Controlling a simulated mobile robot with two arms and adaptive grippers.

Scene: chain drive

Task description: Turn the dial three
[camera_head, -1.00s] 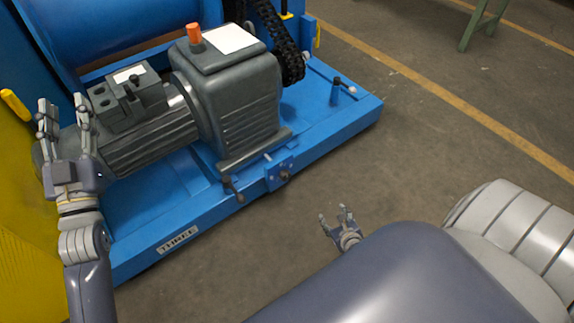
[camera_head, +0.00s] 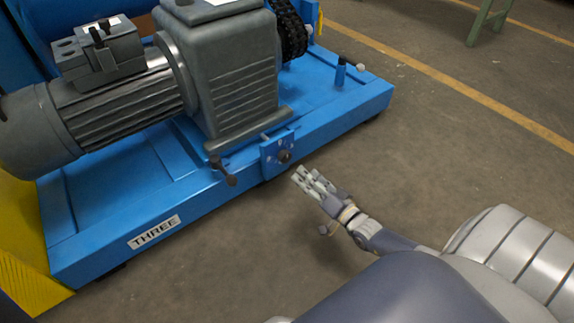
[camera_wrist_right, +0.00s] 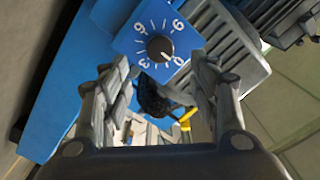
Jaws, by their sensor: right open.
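The dial is a dark round knob (camera_head: 284,156) on a small blue plate (camera_head: 268,148) at the front edge of the blue base marked THREE (camera_head: 154,231). In the right wrist view the knob (camera_wrist_right: 160,48) sits at the centre of white marks and numbers on the blue plate (camera_wrist_right: 126,40). My right gripper (camera_head: 302,178) is open and empty, just in front of and below the dial, apart from it. In the right wrist view its two fingers (camera_wrist_right: 160,95) stand wide apart with the dial beyond them. My left gripper is out of view.
A dark crank-like handle (camera_head: 224,171) juts out left of the dial plate. The grey motor and gearbox (camera_head: 235,80) stand on the base, with a black chain (camera_head: 290,30) behind.

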